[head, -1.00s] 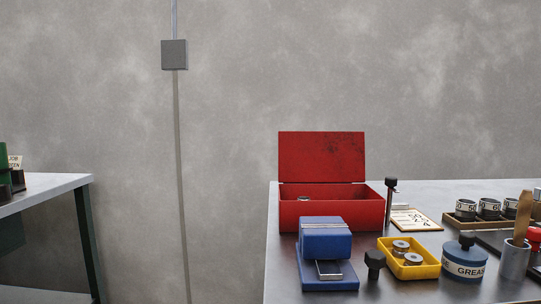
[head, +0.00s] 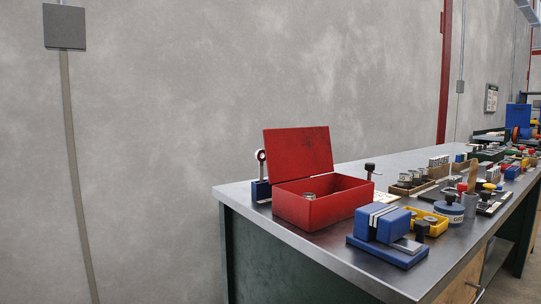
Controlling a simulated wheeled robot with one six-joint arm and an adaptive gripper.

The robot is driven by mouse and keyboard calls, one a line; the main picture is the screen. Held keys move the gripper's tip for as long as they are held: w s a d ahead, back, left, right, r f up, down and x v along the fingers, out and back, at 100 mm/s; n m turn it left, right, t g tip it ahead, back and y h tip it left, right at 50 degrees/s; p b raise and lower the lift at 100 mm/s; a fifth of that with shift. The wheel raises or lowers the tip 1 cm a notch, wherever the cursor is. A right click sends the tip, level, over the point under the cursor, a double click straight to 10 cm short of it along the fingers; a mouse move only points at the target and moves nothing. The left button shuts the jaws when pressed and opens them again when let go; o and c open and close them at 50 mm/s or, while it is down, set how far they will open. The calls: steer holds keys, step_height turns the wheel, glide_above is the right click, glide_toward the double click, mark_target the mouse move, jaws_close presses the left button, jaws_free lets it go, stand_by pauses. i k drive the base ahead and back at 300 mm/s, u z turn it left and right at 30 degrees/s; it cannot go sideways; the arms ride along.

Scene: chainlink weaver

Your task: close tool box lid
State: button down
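The red tool box (head: 315,207) stands on the near left end of the metal workbench. Its lid (head: 298,153) is open and tilted up at the back. A small metal part (head: 309,196) shows inside the box. My gripper is not in view.
A blue block-like device (head: 380,224) stands just in front of the box. A blue-based stand with a ring (head: 261,178) is behind it at the left. A yellow tray (head: 428,217), grease tin (head: 449,208) and several other items crowd the workbench (head: 272,228) to the right.

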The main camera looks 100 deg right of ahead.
mark_target(292, 153)
steer(key=z, duration=2.55)
steer(key=i, duration=1.8)
steer(key=z, duration=2.9)
steer(key=k, duration=0.85)
steer(key=u, duration=0.25)
